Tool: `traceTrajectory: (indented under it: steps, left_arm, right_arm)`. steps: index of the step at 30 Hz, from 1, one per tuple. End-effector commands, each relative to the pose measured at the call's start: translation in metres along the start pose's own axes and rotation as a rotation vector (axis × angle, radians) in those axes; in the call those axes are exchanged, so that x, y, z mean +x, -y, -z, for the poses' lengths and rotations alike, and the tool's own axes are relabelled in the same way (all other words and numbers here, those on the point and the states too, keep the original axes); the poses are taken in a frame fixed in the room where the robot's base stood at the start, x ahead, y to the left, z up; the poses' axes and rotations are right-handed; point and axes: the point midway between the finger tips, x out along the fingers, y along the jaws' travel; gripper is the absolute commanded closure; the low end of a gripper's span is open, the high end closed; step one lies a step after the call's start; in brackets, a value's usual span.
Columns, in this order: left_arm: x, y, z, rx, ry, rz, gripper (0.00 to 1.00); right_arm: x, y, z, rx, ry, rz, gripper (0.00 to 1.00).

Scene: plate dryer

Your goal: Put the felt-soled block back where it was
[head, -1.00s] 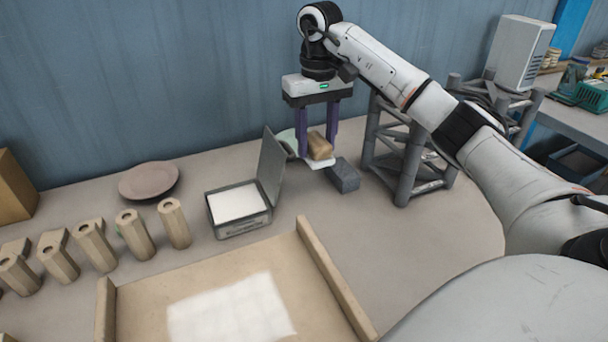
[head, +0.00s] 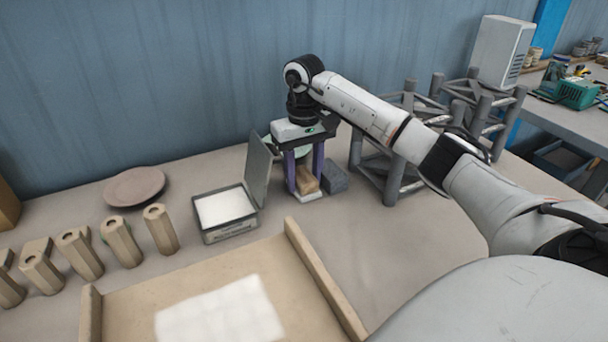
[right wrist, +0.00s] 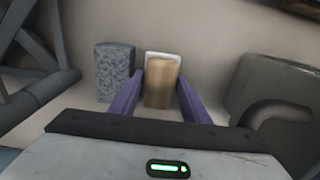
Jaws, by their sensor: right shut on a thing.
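The felt-soled block (head: 307,182) is a wooden block with a pale sole, and it also shows in the right wrist view (right wrist: 162,84). My right gripper (head: 304,178) is shut on it, with a purple finger on each side. The block is low, at or very near the tabletop; I cannot tell whether its sole touches. A dark grey rough block (head: 335,177) stands just to its right in the head view, and to its left in the right wrist view (right wrist: 114,72). My left gripper is not in view.
An open tin (head: 225,212) with a white pad stands left of the gripper, its raised lid close by. A grey tubular frame (head: 390,175) stands to the right. A plate (head: 134,187), several wooden posts (head: 122,242) and a wooden tray (head: 325,280) are also on the table.

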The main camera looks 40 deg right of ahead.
Motion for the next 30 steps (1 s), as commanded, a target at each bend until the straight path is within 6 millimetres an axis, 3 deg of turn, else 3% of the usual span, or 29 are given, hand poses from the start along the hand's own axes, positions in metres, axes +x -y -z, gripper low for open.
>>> traceTrajectory:
  steps: [10, 14, 30]
  left_arm:
    - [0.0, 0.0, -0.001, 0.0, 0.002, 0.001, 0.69]
    - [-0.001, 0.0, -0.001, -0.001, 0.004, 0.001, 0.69]
    - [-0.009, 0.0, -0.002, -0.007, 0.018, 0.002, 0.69]
  right_arm:
    - [0.0, 0.0, 0.0, 0.001, 0.0, 0.0, 0.5]
    - [-0.009, 0.0, 0.001, 0.001, -0.002, 0.0, 0.5]
    - [-0.114, -0.001, 0.001, 0.002, -0.003, 0.0, 0.5]
